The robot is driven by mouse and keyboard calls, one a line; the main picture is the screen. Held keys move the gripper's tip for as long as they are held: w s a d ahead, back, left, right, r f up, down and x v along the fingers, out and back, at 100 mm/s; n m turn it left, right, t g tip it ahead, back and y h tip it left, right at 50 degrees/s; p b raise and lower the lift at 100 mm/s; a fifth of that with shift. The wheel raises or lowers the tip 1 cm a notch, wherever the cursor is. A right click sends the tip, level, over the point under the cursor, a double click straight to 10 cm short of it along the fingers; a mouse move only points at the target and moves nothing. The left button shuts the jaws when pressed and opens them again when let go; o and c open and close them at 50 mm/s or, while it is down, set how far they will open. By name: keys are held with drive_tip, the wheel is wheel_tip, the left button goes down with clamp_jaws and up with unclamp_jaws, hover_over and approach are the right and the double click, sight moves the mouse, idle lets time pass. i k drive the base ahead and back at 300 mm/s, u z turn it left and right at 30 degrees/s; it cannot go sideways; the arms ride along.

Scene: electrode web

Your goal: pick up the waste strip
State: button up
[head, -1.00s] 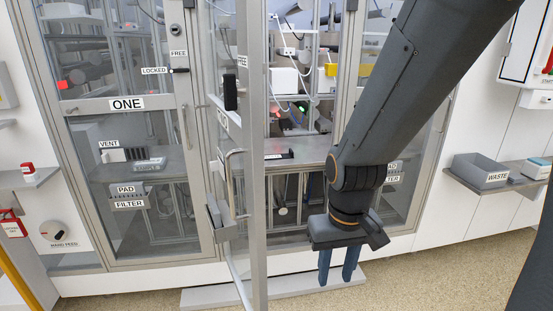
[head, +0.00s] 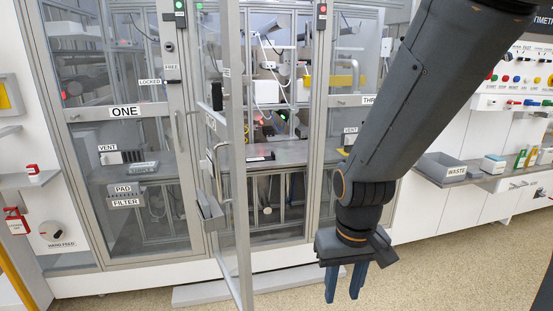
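My gripper (head: 345,284) hangs fingers down in front of the cabinet, at the lower middle. Its two blue fingers are apart with nothing between them. A thin dark strip-like piece with a white part (head: 262,157) lies on the grey deck (head: 290,153) inside the open middle bay. It is too small to tell whether it is the waste strip. My gripper is in front of it, to its right and lower in the picture. A grey bin marked WASTE (head: 441,167) sits on the right wall shelf; its inside is not clearly visible.
The middle bay's framed glass door (head: 233,170) stands open toward me, left of my gripper. Bay ONE (head: 125,150) on the left is closed. A low grey step (head: 200,293) lies on the floor. Small boxes (head: 493,164) stand right of the bin.

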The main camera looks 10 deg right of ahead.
sight(272, 157)
drive_tip(key=z, duration=0.6)
drive_tip(key=i, duration=1.1)
drive_tip(key=z, duration=0.35)
drive_tip(key=i, duration=0.9)
drive_tip(key=u, duration=1)
drive_tip(key=i, duration=0.8)
drive_tip(key=u, duration=0.7)
